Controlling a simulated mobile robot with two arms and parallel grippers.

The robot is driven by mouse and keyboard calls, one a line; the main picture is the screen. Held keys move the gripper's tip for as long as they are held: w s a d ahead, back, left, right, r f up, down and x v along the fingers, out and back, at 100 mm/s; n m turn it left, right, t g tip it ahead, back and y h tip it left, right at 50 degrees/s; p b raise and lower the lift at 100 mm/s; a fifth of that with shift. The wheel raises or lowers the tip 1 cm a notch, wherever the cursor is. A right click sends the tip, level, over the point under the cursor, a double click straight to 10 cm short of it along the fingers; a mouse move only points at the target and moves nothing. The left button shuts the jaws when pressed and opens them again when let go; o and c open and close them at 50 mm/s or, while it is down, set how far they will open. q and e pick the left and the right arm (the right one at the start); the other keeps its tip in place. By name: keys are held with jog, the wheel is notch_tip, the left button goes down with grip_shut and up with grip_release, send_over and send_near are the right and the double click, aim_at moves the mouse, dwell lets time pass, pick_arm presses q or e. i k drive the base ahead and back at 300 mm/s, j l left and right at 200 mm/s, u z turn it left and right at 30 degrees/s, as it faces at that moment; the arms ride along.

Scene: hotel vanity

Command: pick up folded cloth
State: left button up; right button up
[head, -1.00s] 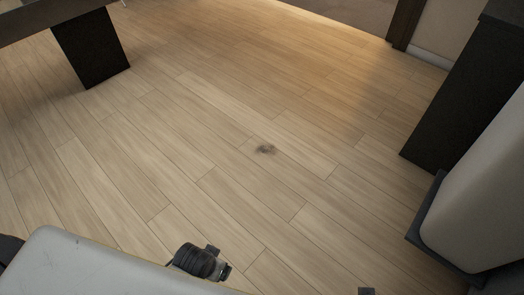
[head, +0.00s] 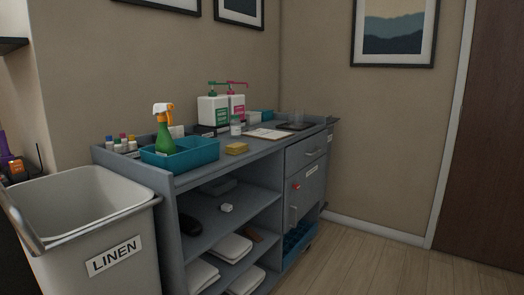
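White folded cloths lie in the open shelves of a grey housekeeping cart. One folded cloth (head: 231,247) is on a lower shelf, another (head: 201,273) is to its left, and a third (head: 246,281) is at the bottom of the picture, partly cut off. The cart's side and shelf edges hide parts of them. Neither of my grippers is in the head view now.
A bin labelled LINEN (head: 105,238) stands left of the cart (head: 250,163). The cart top holds a blue tray (head: 190,157) with a green spray bottle (head: 165,135), a yellow sponge (head: 237,148) and pump dispensers (head: 214,112). Floor (head: 370,265) at right is clear.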

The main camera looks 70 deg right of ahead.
aim_at(236, 148)
jog(key=z, duration=2.05)
